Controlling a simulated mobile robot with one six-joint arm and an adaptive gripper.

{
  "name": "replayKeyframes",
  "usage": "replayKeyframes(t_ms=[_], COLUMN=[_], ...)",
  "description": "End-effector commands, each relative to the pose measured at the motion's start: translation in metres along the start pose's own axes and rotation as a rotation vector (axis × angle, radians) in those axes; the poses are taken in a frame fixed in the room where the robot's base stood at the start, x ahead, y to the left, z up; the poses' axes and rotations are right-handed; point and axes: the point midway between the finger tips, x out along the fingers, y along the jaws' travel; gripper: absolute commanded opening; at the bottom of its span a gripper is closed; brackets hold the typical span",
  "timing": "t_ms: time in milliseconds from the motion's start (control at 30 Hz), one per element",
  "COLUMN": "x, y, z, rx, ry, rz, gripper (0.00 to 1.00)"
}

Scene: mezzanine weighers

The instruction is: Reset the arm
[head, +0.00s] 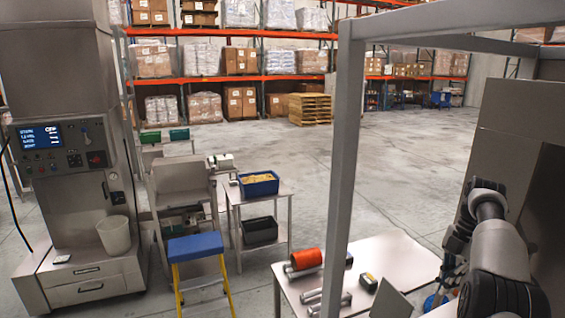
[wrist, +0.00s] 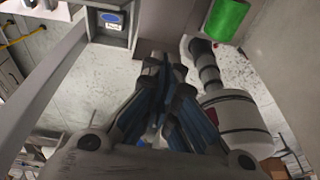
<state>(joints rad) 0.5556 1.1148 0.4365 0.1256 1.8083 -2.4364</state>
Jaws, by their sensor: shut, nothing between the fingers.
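My gripper (wrist: 166,68) is shut and empty in the wrist view, its dark, blue-edged fingers together at the middle of the picture. My arm shows at the right of the head view, raised beside a large grey panel (head: 524,185). The dark parts at the arm's left may be the gripper, but its fingers cannot be made out there.
A pale table (head: 392,262) with an orange roll (head: 306,259) stands close to the arm. A grey post (head: 345,150) rises in front. A blue-topped step stool (head: 196,246) and a weigher machine (head: 70,150) stand left.

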Motion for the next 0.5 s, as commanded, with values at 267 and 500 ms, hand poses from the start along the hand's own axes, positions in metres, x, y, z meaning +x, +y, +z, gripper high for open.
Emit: replayKeyframes(t_ms=[267,500], x=[-0.013,-0.019], y=[0.015,0.013], z=[-0.042,-0.112], rx=[0.206,0.508], ry=[-0.058,-0.127], rz=[0.029,0.107], gripper=[0.0,0.0])
